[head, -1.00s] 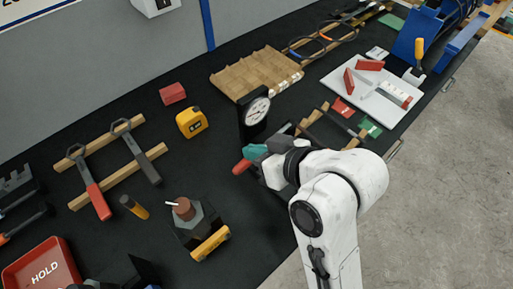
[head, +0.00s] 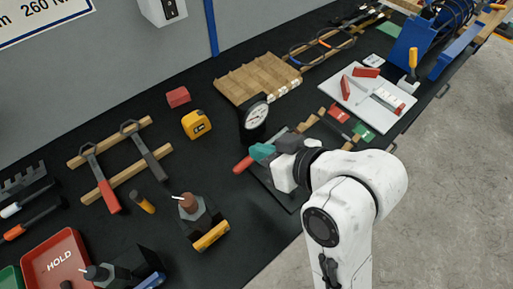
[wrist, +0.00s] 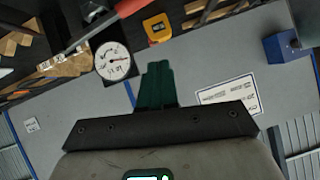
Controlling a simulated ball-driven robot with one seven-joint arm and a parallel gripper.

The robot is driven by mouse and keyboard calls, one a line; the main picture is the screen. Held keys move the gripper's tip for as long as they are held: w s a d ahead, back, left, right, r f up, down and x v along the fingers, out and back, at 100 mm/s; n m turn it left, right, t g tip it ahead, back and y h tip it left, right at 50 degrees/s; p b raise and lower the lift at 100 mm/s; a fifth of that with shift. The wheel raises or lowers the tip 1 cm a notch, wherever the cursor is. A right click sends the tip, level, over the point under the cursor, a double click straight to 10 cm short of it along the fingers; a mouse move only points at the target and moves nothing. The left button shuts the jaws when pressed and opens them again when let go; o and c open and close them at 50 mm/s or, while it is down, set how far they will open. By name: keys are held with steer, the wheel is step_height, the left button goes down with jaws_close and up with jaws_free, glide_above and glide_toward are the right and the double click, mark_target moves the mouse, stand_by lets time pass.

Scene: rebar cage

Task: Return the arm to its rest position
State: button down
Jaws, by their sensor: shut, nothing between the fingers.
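In the wrist view the shut fingers (wrist: 157,86) point up the picture toward the dial gauge and the grey wall. A red-handled tool (head: 242,165) shows just below and left of the fingertips in the head view, partly hidden by my gripper. Whether they touch cannot be told.
A dial gauge (head: 255,116) stands close behind my gripper. A yellow tape measure (head: 196,124), a wooden block (head: 255,78) and a white board (head: 352,87) lie farther back. A red HOLD tray (head: 57,262) is at front left. Open floor (head: 455,190) lies right.

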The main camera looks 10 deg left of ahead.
steer(key=s+v, duration=0.1)
steer(key=v, duration=0.5)
steer(key=shift+s+r, duration=0.15)
steer(key=shift+s, duration=0.05)
steer(key=shift+a, duration=0.1)
steer(key=s+d+f+m+g+h, duration=0.1)
steer(key=s+d+f+m+h, duration=0.3)
steer(key=d+f, duration=0.7)
steer(key=s+d+f+m+g+h, duration=0.1)
steer(key=s+d+f+m+h, duration=0.35)
steer(key=d+f, duration=0.55)
steer(key=s+d+f+m+g+h, duration=0.1)
steer(key=s+d+f+g, duration=0.1)
steer(key=s+d+f, duration=0.3)
steer(key=s+d, duration=0.2)
steer(key=s, duration=0.1)
steer(key=shift+s+g, duration=0.4)
steer(key=shift+d+h, duration=0.1)
steer(key=shift+h, duration=0.15)
